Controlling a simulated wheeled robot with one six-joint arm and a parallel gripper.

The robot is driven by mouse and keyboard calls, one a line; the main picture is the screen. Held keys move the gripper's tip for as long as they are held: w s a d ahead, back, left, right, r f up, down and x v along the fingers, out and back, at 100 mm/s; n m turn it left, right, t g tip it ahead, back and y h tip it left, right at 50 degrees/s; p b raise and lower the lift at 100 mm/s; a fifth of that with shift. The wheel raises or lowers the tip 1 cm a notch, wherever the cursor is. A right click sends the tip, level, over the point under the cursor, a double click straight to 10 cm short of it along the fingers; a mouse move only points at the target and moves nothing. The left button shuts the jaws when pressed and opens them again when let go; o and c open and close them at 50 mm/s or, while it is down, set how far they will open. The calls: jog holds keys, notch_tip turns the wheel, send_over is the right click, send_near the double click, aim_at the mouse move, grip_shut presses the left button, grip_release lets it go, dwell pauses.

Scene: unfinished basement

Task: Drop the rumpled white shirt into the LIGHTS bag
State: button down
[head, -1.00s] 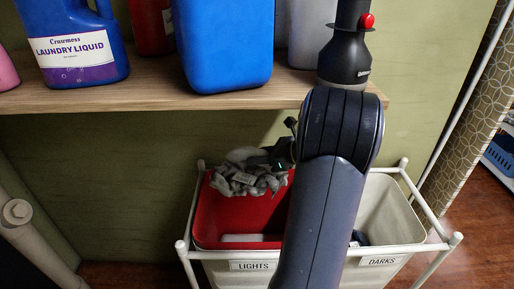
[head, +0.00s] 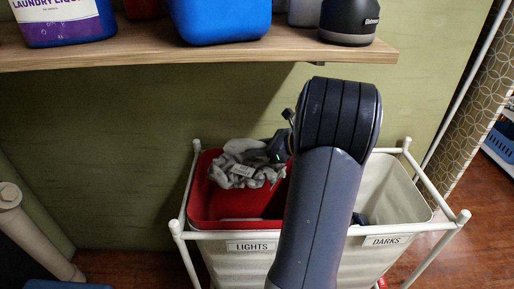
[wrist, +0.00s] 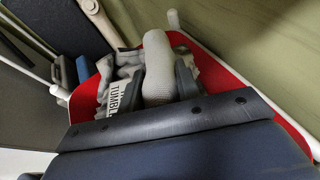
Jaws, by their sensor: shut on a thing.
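The rumpled shirt (head: 243,170), whitish grey, is bunched up at the back of the LIGHTS bag (head: 197,206), a red-lined compartment on the left of a white frame. My gripper (head: 277,149) is shut on the shirt, over the bag's opening. In the wrist view the shirt (wrist: 157,72) bulges between the two dark fingers of my gripper (wrist: 160,80), with the red lining around it. My arm hides the right part of the bag. I cannot tell whether the shirt touches the lining.
The DARKS bag (head: 400,195) is to the right, pale-lined, with something dark inside. A wooden shelf (head: 150,50) with bottles hangs above at the back. White frame posts (head: 463,216) stand at the corners. A pale pipe (head: 30,235) is at the left.

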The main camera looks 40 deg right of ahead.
jog(key=c, duration=0.9)
grip_release()
jog(key=shift+c, duration=0.2)
jog(key=p+v, duration=0.1)
jog(key=v, duration=1)
jog(key=shift+w+f, duration=0.1)
jog(key=b+x, duration=0.1)
jog(key=x, duration=0.9)
jog(key=shift+a, duration=0.1)
jog(key=r+p, duration=0.2)
jog(key=shift+w+a+r+p, duration=0.1)
jog(key=shift+w+r+p, duration=0.15)
jog(key=shift+p, duration=0.1)
jog(key=shift+r+p, duration=1.2)
jog(key=shift+p, duration=0.05)
